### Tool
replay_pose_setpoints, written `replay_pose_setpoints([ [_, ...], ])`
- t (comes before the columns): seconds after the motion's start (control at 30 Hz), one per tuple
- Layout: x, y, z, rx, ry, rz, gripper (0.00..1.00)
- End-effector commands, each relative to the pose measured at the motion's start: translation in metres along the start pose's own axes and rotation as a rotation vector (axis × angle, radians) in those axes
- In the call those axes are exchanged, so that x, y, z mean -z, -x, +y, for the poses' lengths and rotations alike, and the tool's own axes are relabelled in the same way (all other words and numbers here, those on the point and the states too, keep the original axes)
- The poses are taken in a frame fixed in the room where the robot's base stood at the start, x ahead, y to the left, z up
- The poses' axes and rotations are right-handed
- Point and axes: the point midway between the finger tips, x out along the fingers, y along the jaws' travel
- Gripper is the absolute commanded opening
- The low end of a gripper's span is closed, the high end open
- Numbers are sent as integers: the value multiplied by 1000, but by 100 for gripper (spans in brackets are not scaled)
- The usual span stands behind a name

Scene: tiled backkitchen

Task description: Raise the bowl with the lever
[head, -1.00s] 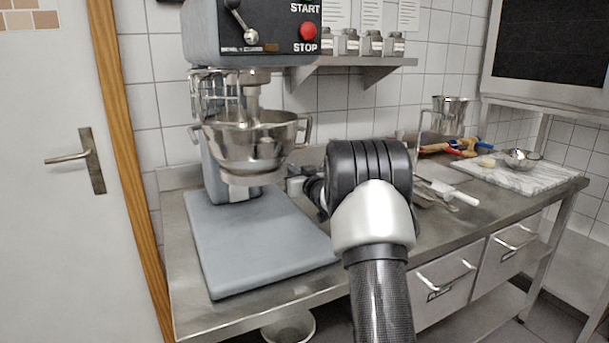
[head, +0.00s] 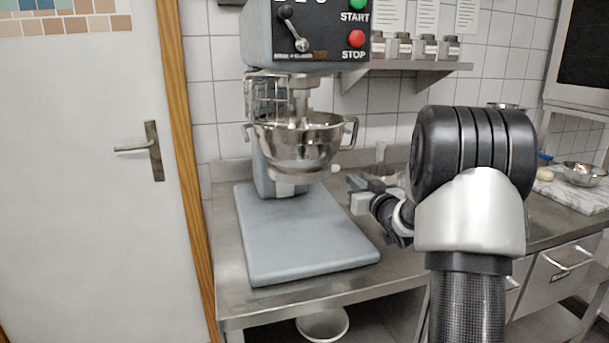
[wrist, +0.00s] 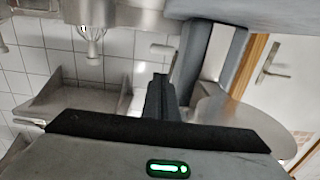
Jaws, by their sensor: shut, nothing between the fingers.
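The steel bowl (head: 300,140) hangs in its holder on the grey stand mixer, under the mixer head and clear of the base plate (head: 305,235). A small pale knob (head: 335,168), seemingly the bowl lever's end, shows just right of and below the bowl; the wrist view also shows it (wrist: 165,50) beside the mixer column. My gripper (head: 357,188) is right of the mixer, a little below the bowl, shut and empty. It looks apart from the knob. In the wrist view its dark fingers (wrist: 160,95) are together, and the rounded bowl (wrist: 240,115) is at right.
The control panel (head: 320,30) has a black-knobbed lever and START and STOP buttons. A shelf with several jars (head: 425,45) hangs behind. A metal bowl and marble board (head: 575,195) lie at right. A pale bin (head: 322,324) sits under the table; a door stands left.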

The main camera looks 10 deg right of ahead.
Motion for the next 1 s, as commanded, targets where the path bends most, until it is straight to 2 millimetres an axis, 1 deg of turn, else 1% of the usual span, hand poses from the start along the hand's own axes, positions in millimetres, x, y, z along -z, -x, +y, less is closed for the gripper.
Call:
replay_pose_setpoints([
  [0.07,3,1,-2,-5,3,-5,0],
  [0.17,17,7,-9,-35,13,-40,0],
  [0.27,36,26,-25,-95,26,-122,0],
  [0.33,48,50,-40,-144,28,-205,0],
  [0.37,52,63,-47,-163,26,-245,0],
  [0.4,54,82,-58,-186,21,-299,0],
  [0.47,55,113,-74,-212,11,-384,0],
  [0.5,53,137,-86,-223,2,-443,0],
  [0.53,52,155,-95,-229,-6,-486,0],
  [0.57,49,174,-105,-231,-13,-531,0],
  [0.6,44,200,-118,-230,-24,-591,0],
  [0.67,34,236,-136,-221,-38,-675,0],
  [0.7,28,258,-146,-213,-46,-723,0],
  [0.8,14,304,-168,-179,-46,-822,0],
  [0.87,7,329,-178,-155,-42,-871,0],
  [0.9,2,344,-185,-138,-38,-903,0],
  [1.0,-9,380,-201,-92,-30,-971,0],
])
